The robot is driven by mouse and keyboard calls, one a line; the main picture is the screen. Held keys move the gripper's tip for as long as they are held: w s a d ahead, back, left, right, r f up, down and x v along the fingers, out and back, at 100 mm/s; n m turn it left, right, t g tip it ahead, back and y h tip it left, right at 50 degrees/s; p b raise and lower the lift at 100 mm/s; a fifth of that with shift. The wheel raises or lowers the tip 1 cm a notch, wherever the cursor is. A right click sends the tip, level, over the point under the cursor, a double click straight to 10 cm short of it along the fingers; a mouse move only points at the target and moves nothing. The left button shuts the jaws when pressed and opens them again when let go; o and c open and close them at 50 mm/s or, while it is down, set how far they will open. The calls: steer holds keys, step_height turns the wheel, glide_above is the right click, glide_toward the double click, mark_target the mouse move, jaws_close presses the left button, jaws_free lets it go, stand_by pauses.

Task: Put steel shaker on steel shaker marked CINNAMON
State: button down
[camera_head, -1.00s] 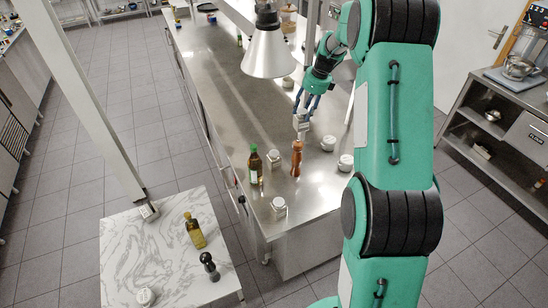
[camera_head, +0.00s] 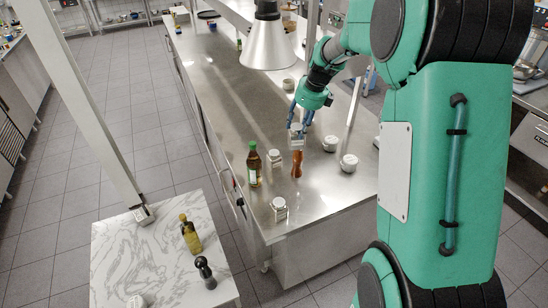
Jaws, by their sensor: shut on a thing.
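My gripper (camera_head: 299,118) is shut on a small steel shaker (camera_head: 296,139), held upright below the fingers, over the steel counter (camera_head: 225,92) and behind the reddish-brown mill. Two similar steel shakers with pale labels stand on the counter. One shaker (camera_head: 274,159) is behind and right of the green bottle, left of the held one. The other shaker (camera_head: 279,210) is near the front edge. The labels are too small to read, so I cannot tell which is marked CINNAMON. The held shaker is apart from both.
Two white lidded jars (camera_head: 330,144) (camera_head: 349,163) are to the right. A lamp (camera_head: 267,40) hangs above. A marble table (camera_head: 150,250) at front left carries an oil bottle (camera_head: 190,234) and a dark mill (camera_head: 205,272).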

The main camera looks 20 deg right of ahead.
steer(key=s+a+f+m+b, duration=0.1)
steer(key=s+f, duration=0.3)
steer(key=f, duration=0.8)
steer(key=shift+a+f+b, duration=0.2)
steer(key=shift+a+b, duration=0.5)
steer(key=shift+a, duration=0.2)
steer(key=w, duration=1.4)
steer(key=shift+w+b, duration=0.25)
steer(key=shift+b, duration=0.15)
steer(key=shift+w, duration=0.15)
